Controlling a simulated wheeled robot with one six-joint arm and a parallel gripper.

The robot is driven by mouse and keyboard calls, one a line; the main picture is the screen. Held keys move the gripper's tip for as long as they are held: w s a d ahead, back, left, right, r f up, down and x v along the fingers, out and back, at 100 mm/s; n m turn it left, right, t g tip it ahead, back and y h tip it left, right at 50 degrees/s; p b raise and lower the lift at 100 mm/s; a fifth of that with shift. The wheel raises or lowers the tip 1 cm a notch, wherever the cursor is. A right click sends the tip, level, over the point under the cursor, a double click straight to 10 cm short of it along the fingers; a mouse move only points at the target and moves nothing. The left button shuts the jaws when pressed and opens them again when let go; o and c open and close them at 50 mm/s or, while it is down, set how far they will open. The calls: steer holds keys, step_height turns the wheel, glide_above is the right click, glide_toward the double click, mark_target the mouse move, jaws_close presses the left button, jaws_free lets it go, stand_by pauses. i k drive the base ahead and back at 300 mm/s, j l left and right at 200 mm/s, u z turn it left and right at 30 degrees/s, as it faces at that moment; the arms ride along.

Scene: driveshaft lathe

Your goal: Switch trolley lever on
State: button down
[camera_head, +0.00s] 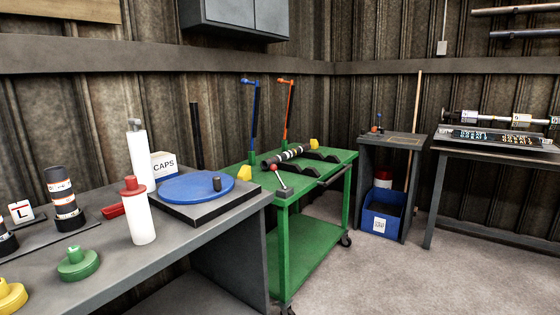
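A green trolley (314,228) on castors stands in the middle of the view, against the right end of the grey workbench. A lever (279,178) with a red knob and a metal shaft rises from a grey plate on the trolley's near left corner. Its shaft tilts up and to the left. From here I cannot tell whether this is its on or off position. A banded shaft (287,155) lies on black cradles on the trolley top. My gripper is not in view, and nothing is seen touching the lever.
The grey workbench (205,235) holds a blue turntable (197,187), a CAPS box (164,165), white bottles and colored caps. Blue (255,120) and orange (287,110) posts stand at the trolley's back. A small table (393,143) with a blue bin (383,217) stands right. Floor at front right is clear.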

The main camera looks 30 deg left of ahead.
mark_target(273, 167)
steer(key=i+u, duration=0.25)
steer(key=i, duration=0.3)
steer(key=i+u, duration=0.3)
steer(key=i, duration=0.3)
steer(key=i+l+u, duration=0.25)
steer(key=i, duration=0.25)
steer(key=i+u, duration=0.25)
steer(key=i, duration=0.2)
steer(key=i+u, duration=0.25)
steer(key=i, duration=0.2)
